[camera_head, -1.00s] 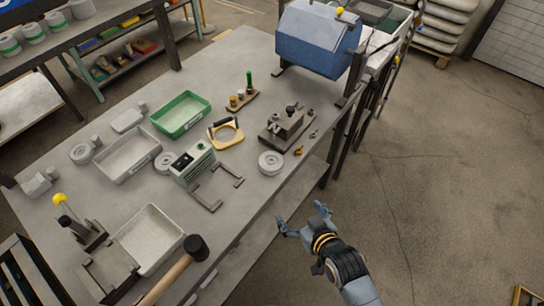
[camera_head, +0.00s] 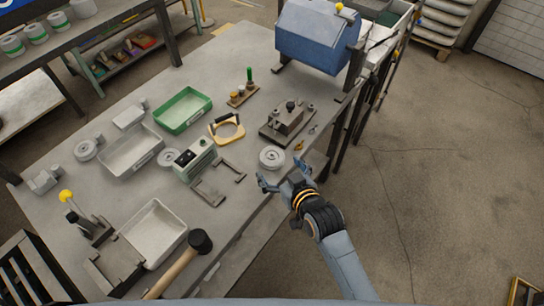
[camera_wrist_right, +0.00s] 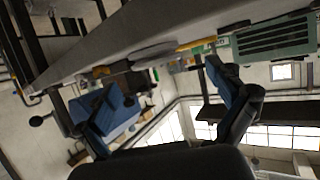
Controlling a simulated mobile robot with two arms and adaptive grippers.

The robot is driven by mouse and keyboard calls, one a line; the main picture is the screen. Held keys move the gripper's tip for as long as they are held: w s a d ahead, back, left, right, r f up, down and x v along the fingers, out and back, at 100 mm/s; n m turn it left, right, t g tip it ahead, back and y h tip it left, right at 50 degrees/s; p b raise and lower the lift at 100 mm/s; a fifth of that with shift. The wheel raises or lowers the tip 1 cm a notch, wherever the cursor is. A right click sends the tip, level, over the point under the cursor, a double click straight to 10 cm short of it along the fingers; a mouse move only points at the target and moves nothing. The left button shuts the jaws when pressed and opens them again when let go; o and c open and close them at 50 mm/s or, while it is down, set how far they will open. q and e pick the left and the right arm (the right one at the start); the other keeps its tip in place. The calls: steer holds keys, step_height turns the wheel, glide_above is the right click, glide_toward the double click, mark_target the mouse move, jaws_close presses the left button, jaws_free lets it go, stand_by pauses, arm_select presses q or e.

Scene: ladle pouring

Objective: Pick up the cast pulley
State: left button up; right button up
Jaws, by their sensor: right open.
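A grey round pulley (camera_head: 271,158) with a raised hub lies flat on the workbench near its right edge. Similar round grey parts lie beside the green-grey box (camera_head: 168,158) and at the far left (camera_head: 86,150). My right gripper (camera_head: 283,174) is open and empty at the bench edge, just below the nearest pulley in the head view. Its fingers are spread and appear apart from the pulley. In the right wrist view the open fingers (camera_wrist_right: 165,78) show, with a grey flat oval (camera_wrist_right: 152,50), likely the pulley, at the bench edge beyond. My left gripper is not in view.
A blue drum machine (camera_head: 318,38) stands at the back. The floor at right is clear.

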mark_target(275, 160)
steer(key=x, duration=0.3)
steer(key=p+x, duration=0.1)
steer(key=x, duration=0.1)
steer(key=shift+d, duration=0.25)
steer(key=c, duration=1.4)
